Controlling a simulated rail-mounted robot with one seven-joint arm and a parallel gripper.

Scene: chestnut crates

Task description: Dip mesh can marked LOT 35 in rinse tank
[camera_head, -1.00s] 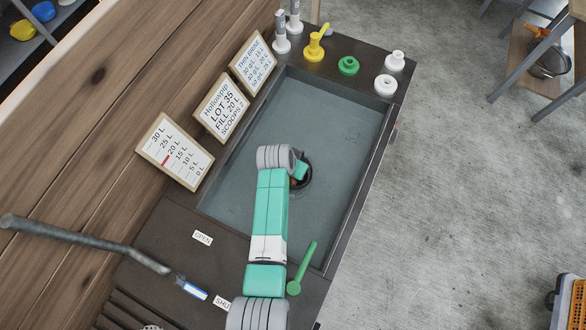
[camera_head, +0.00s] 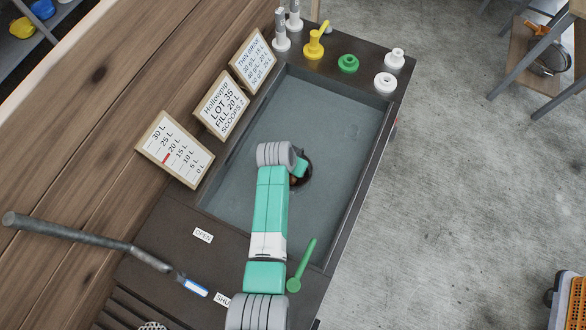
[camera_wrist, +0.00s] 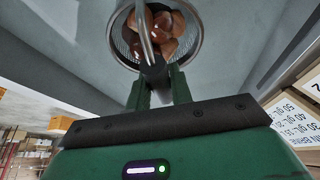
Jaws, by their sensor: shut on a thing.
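The mesh can (camera_wrist: 122,45) is full of brown chestnuts (camera_wrist: 165,38) in the wrist view. My gripper (camera_wrist: 157,80) is shut on its metal handle. The rinse tank (camera_head: 330,110) is a long grey basin with a dark frame. I cannot tell whether the can touches the liquid. No lot mark shows on the can. A card (camera_head: 222,105) beside the tank reads LOT 35, FILL 20 L.
A litre scale board (camera_head: 175,150) and a THIN BRINE card (camera_head: 252,60) stand left of the tank. Yellow (camera_head: 314,46), green (camera_head: 348,63) and white (camera_head: 385,82) fittings line its far end. A green scoop (camera_head: 303,265) lies at the near edge.

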